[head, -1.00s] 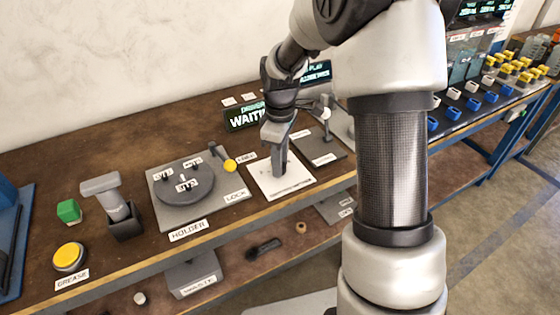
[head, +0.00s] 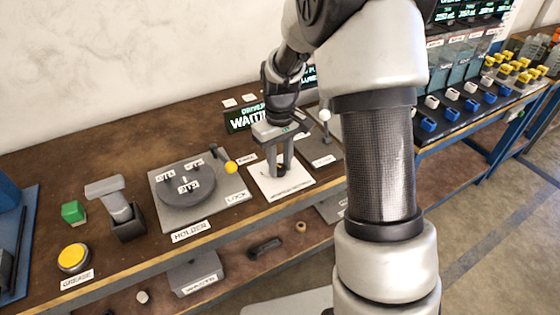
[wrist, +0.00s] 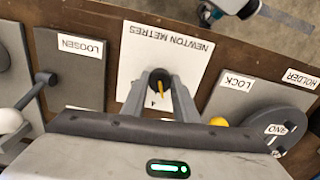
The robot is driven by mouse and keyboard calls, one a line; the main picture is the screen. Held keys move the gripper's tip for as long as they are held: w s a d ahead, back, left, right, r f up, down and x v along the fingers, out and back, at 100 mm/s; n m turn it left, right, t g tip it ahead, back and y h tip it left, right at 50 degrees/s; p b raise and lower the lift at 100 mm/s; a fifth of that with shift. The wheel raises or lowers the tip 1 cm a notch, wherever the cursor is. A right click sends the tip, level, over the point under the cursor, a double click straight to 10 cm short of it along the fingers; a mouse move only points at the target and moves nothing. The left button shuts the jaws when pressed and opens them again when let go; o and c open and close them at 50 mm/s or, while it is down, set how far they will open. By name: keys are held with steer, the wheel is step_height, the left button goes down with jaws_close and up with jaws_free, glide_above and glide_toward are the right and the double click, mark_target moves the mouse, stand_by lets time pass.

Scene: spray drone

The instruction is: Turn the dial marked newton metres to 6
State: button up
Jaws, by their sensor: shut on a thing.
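The dial (wrist: 159,78) is a small dark knob with a yellow pointer, on a white plate (wrist: 196,27) marked NEWTON METRES, upside down in the wrist view. A figure 4 shows on the plate near the pointer's tip; the other figures are hidden or too small to read. My gripper (wrist: 159,85) reaches down over the plate, its two grey fingers on either side of the dial and shut on it. In the head view my gripper (head: 281,172) stands upright over the white plate (head: 298,184), and the fingers mostly hide the dial.
The LOCK plate with its round holder (head: 187,184) and yellow-knobbed lever (head: 231,167) stands close to the left. The LOOSEN plate with a white-knobbed lever (head: 324,115) stands close to the right. A screen reading WAITING (head: 243,121) is behind. The bench's front edge is near.

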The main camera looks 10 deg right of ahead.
mark_target(280, 167)
steer(key=m+p, duration=0.1)
steer(key=m, duration=0.3)
steer(key=shift+r+m, duration=0.15)
steer(key=shift+m, duration=0.15)
steer(key=m+p, duration=0.1)
steer(key=m, duration=0.2)
steer(key=shift+m, duration=0.4)
steer(key=m+p, duration=0.1)
steer(key=m, duration=0.3)
steer(key=shift+a+p, duration=0.1)
steer(key=shift+p, duration=0.2)
steer(key=shift+w+m+p, duration=0.1)
steer(key=shift+m+p, duration=0.65)
steer(key=shift+m, duration=1.25)
steer(key=o, duration=1.1)
steer(key=shift+c, duration=0.2)
step_height(280, 167, up, 17)
steer(key=p, duration=0.2)
steer(key=shift+r, duration=0.15)
